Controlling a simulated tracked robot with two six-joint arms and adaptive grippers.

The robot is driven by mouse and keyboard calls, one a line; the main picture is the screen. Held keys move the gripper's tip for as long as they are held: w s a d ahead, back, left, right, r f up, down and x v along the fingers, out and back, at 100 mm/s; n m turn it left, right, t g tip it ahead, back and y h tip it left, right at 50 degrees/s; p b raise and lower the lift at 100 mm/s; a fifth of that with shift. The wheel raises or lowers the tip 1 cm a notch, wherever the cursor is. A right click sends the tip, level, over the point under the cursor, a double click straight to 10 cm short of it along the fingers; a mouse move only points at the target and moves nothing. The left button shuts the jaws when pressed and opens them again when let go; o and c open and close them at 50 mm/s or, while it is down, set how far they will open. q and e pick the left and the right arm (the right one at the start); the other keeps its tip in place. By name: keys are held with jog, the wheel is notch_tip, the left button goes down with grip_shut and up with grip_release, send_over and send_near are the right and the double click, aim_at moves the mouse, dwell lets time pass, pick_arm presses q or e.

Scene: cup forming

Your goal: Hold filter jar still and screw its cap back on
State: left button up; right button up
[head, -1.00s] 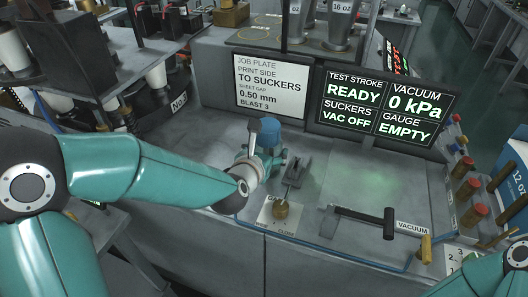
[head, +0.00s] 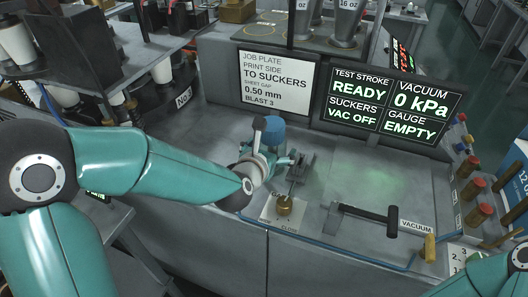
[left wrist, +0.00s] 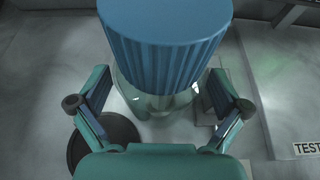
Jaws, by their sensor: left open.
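The filter jar shows in the left wrist view as a clear body (left wrist: 160,103) under a ribbed blue cap (left wrist: 165,45). The blue cap also shows in the head view (head: 273,130), upright on the grey bench. I cannot tell if it is fully screwed down. My left gripper (head: 276,163) is at the jar, low beside its front in the head view. In the left wrist view its fingers (left wrist: 160,88) are open, one on each side of the clear body, with gaps visible. The gripper hides most of the jar in the head view. My right gripper is out of view.
A brass knob (head: 284,204) on a pale plate stands in front of the jar. A black-handled lever (head: 370,213) lies to the right. A display (head: 388,105) and a job plate sign (head: 276,82) stand behind. The right bench surface (head: 365,175) is mostly clear.

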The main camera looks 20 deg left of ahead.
pick_arm(q)
jog(key=shift+s+r, duration=0.1)
jog(key=shift+s, duration=0.15)
jog(key=b+v, duration=0.1)
jog(key=v, duration=1)
jog(key=shift+s+r+b, duration=0.15)
jog(key=shift+s+b, duration=0.1)
jog(key=shift+b, duration=0.05)
jog(key=shift+s, duration=0.1)
